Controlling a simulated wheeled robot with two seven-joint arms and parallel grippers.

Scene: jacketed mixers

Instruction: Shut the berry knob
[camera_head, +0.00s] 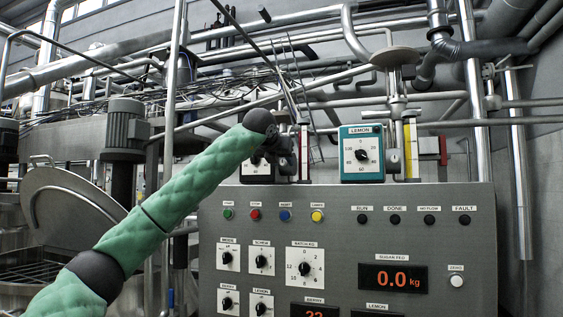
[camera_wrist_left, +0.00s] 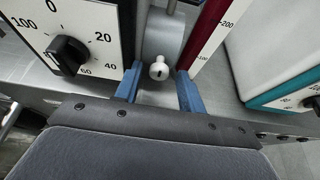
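A white dial box with a black frame and a black knob (camera_wrist_left: 68,55) fills the upper left of the left wrist view, with a scale of numbers around the knob. The same box (camera_head: 257,172) is partly hidden behind my left gripper in the head view; its name label is not readable. My left gripper (camera_wrist_left: 158,92) has its two blue fingers apart and empty. A small white round peg (camera_wrist_left: 159,70) shows just beyond and between the fingertips, right of the knob. In the head view my left gripper (camera_head: 289,165) is above the panel. My right gripper is out of view.
A teal lemon dial box (camera_head: 362,154) stands to the right; it also shows in the left wrist view (camera_wrist_left: 290,85). A red-edged level gauge (camera_wrist_left: 207,35) is close to the right finger. Below is the grey control panel (camera_head: 350,240) with buttons, knobs and displays. Pipes stand behind.

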